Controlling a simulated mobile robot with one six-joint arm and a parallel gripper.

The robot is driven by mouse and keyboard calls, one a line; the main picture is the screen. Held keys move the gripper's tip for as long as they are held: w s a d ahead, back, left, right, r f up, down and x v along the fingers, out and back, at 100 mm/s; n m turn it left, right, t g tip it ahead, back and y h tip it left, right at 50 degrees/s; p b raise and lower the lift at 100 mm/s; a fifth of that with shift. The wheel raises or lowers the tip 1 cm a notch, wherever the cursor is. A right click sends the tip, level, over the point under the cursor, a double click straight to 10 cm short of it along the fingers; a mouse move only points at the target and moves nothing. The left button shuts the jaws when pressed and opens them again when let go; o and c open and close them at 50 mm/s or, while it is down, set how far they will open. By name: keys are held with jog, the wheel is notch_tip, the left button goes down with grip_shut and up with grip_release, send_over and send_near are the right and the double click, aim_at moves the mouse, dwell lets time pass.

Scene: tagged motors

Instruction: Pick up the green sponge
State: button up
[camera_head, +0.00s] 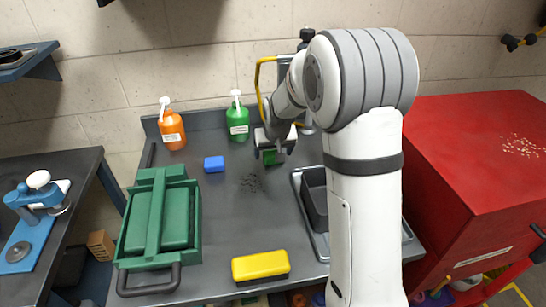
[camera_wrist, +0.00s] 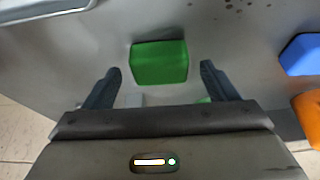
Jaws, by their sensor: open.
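The green sponge (camera_wrist: 159,62) is a small block lying on the dark grey table. In the wrist view it sits just beyond my open fingers and between their lines. My gripper (camera_wrist: 160,78) is open and empty, with one finger on each side of the gap.
A blue block (camera_head: 214,164) lies left of the sponge. Orange (camera_head: 172,127) and green (camera_head: 238,120) bottles stand at the back. A red cabinet (camera_head: 480,170) stands right.

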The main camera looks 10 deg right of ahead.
jog(key=c, duration=1.1)
jog(key=shift+o, duration=0.2)
jog(key=shift+r, duration=0.15)
